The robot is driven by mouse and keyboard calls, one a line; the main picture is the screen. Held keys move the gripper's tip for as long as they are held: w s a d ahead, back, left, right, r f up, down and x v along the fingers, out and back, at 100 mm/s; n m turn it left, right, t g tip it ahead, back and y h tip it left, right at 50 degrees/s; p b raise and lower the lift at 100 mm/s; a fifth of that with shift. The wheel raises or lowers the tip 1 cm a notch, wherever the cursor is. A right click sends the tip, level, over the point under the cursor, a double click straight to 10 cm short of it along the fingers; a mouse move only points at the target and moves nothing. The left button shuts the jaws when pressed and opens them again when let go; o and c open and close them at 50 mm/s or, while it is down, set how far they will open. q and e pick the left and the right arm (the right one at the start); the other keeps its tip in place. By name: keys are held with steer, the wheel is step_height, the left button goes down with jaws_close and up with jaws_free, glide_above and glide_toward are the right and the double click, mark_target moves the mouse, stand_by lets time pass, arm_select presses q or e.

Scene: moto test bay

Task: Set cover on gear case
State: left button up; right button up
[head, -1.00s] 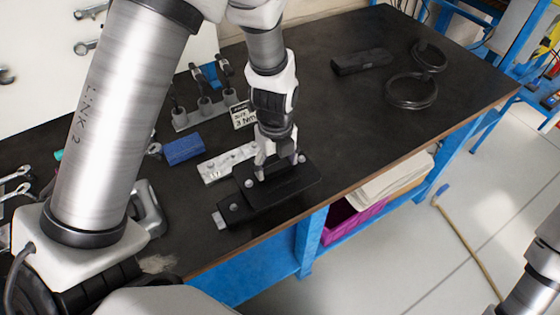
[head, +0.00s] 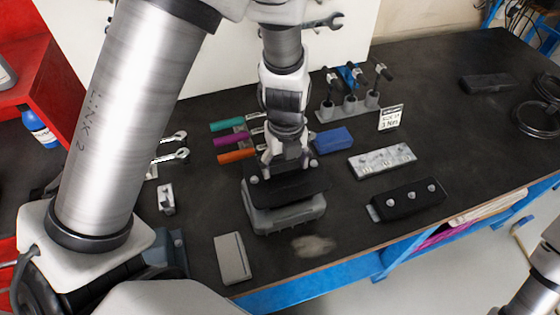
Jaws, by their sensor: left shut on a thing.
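My left gripper (head: 287,168) points down and is shut on the black cover (head: 298,187), a flat dark plate. The cover is over the grey gear case (head: 287,219), which stands near the table's front edge. The cover hides most of the top of the case, and the case's grey side shows below it. I cannot tell whether the cover touches the case or hangs just above it. My right gripper is out of view; only part of that arm shows at the lower right.
On the dark bench (head: 450,110), a black block with bolts (head: 408,201) and a silver plate (head: 382,161) lie to the right. A blue box (head: 333,140) and a tool stand (head: 350,108) are behind. A grey block (head: 232,258) lies at front left. Coloured-handled tools (head: 232,140) are behind left.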

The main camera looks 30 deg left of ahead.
mark_target(283, 179)
arm_select(q)
steer(key=f+b, duration=0.1)
steer(key=f, duration=0.1)
steer(key=f+b, duration=0.3)
steer(key=shift+s+a+f, duration=0.15)
steer(key=shift+a+f, duration=0.15)
steer(key=shift+a, duration=0.05)
steer(key=shift+w+d+f, duration=0.15)
steer(key=shift+w+d, duration=0.05)
steer(key=shift+d, duration=0.1)
steer(key=shift+s+a, duration=0.2)
steer(key=shift+a, duration=0.05)
steer(key=shift+w+d, duration=0.1)
steer(key=shift+d, duration=0.05)
steer(key=shift+b, duration=0.4)
steer(key=shift+b, duration=0.45)
